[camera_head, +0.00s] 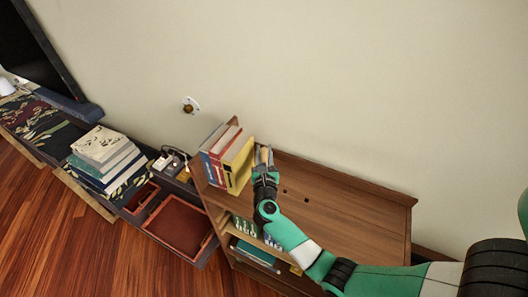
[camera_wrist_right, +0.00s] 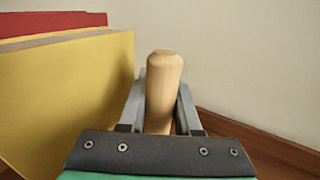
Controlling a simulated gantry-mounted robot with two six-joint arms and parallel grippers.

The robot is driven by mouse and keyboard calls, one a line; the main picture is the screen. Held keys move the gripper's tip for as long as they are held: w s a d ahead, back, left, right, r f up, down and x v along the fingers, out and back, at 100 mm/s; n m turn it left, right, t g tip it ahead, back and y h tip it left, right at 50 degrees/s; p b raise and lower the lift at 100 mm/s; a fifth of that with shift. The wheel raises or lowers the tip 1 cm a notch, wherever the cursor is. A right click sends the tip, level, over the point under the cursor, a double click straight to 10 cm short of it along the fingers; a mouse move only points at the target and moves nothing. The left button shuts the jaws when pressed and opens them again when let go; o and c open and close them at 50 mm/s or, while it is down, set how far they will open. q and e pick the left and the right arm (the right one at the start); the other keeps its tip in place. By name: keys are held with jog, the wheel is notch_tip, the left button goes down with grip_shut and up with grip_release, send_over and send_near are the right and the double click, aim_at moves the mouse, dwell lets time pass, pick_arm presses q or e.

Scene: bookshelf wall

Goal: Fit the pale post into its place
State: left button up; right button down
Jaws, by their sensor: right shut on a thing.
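The pale post (camera_wrist_right: 163,90) is a light wooden peg with a rounded, bevelled top. It stands roughly upright between the two fingers of my right gripper (camera_wrist_right: 160,103), which is shut on it. In the head view the post (camera_head: 264,154) shows small at the tip of my right gripper (camera_head: 265,161), over the back left of the bookshelf top (camera_head: 345,205), beside the yellow book. Small dark holes (camera_head: 284,190) show in the shelf top, to the right of the gripper. The post's lower end is hidden, so I cannot tell whether it touches the shelf. My left gripper is not in view.
A yellow book (camera_head: 238,165) stands close left of my right gripper, with red and blue books beside it. It also looms in the wrist view (camera_wrist_right: 65,95). The wall is close behind. The right part of the shelf top is clear.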

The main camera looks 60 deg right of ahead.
jog(key=shift+f+b, duration=1.65)
jog(key=shift+f, duration=0.2)
dwell(4.5)
jog(key=c, duration=0.5)
grip_release()
jog(key=v, duration=1.1)
jog(key=shift+s+a, duration=0.15)
jog(key=shift+a, duration=0.15)
